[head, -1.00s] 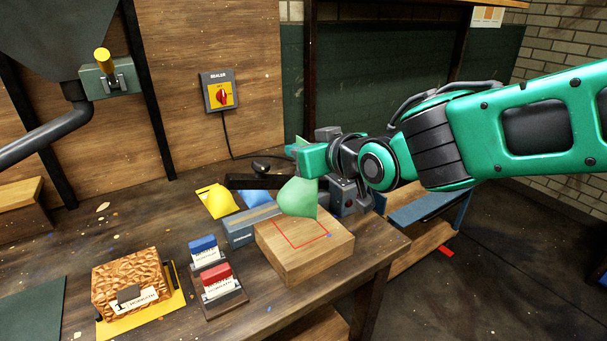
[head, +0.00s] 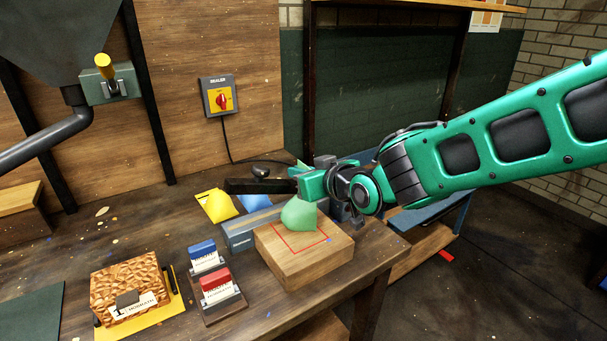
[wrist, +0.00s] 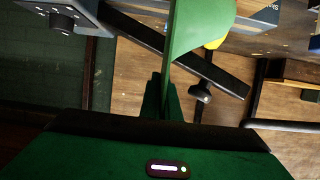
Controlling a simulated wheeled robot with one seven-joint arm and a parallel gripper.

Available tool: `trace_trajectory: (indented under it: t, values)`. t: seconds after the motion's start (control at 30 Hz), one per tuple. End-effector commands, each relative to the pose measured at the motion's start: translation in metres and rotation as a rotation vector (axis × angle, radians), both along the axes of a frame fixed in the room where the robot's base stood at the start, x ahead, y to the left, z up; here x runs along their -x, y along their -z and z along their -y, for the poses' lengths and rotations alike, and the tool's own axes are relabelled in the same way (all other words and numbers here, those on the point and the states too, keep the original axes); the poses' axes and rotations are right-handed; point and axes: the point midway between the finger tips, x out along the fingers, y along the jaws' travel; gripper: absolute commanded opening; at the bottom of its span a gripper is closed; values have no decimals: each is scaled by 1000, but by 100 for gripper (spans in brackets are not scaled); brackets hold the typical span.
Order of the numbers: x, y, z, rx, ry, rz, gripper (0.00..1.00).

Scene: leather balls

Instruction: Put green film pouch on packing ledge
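The green film pouch (head: 299,214) hangs below my gripper (head: 304,197) in the head view. My gripper is shut on the pouch's upper end. A wooden block with a red outline on top (head: 308,264), which looks like the packing ledge, stands at the bench's right front corner. In the wrist view the pouch (wrist: 203,24) rises from between the fingers.
Blue and red card holders (head: 215,286) and a textured copper-coloured box (head: 130,285) stand to the front left. A sealer switch (head: 218,98) is on the wall.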

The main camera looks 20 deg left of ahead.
Motion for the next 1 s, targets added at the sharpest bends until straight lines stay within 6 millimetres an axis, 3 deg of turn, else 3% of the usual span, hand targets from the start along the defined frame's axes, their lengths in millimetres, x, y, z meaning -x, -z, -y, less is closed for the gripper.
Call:
trace_trajectory:
  t: [0.1,0.2,0.57,1.0]
  values:
    - [0,2,0,0,0,0,0]
    - [0,2,0,1,0,-1,21]
    - [0,-1,-1,-1,-1,0,21]
    - [39,-23,46,-2,1,1,21]
